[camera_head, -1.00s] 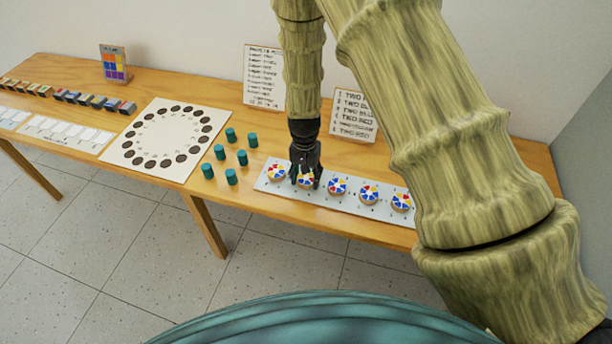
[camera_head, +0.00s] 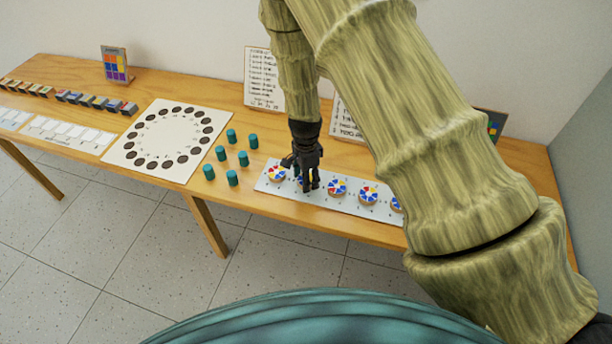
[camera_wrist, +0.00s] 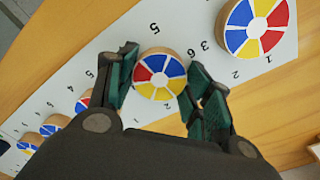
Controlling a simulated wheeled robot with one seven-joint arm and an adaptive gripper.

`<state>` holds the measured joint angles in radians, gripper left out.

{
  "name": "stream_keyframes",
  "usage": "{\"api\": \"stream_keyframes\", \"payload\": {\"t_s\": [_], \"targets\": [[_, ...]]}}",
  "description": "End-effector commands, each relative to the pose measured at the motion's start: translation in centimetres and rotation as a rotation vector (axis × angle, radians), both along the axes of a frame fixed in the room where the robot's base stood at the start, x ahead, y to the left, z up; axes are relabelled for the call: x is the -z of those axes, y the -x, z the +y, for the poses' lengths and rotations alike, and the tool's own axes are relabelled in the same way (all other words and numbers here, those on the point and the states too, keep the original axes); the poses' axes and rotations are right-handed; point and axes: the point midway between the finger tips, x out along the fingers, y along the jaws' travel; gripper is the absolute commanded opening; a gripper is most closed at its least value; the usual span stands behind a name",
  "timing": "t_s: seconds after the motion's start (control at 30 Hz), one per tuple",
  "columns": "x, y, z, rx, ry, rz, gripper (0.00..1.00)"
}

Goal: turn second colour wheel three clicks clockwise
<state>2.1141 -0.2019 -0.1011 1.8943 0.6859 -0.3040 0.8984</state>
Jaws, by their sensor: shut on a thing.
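A pale strip (camera_head: 352,207) on the table carries a row of several small colour wheels with printed numbers around them. The second wheel (camera_wrist: 160,75) has red at left, blue at top and right, and yellow below in the wrist view. My gripper (camera_wrist: 160,78) is shut on this wheel, with a dark green finger pad on either side. In the head view my gripper (camera_head: 308,183) largely hides it. The first wheel (camera_head: 277,173) is free to its left, and it also shows in the wrist view (camera_wrist: 256,28). The third wheel (camera_head: 337,187) is free to its right.
A fourth wheel (camera_head: 368,195) stands further right; my arm partly hides the last one. Several teal cylinders (camera_head: 231,177) stand left of the strip, beside a white board with a ring of dark discs (camera_head: 130,150). Text cards (camera_head: 264,78) stand behind.

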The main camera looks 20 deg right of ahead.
Motion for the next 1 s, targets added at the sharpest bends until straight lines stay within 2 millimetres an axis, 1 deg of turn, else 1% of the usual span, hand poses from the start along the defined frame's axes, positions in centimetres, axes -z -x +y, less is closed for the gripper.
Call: {"api": "stream_keyframes", "payload": {"t_s": [0.3,0.8,0.83,0.93,1.0], "targets": [[-0.17,-0.22,-0.15,0.103,0.002,-0.004,0.27],[-0.15,-0.23,-0.16,0.119,0.002,-0.004,0.27],[-0.15,-0.23,-0.17,0.119,0.002,-0.005,0.54],[-0.14,-0.19,-0.15,0.119,0.002,-0.004,0.72],[-0.1,-0.15,-0.12,0.119,0.001,-0.003,0.72]]}}
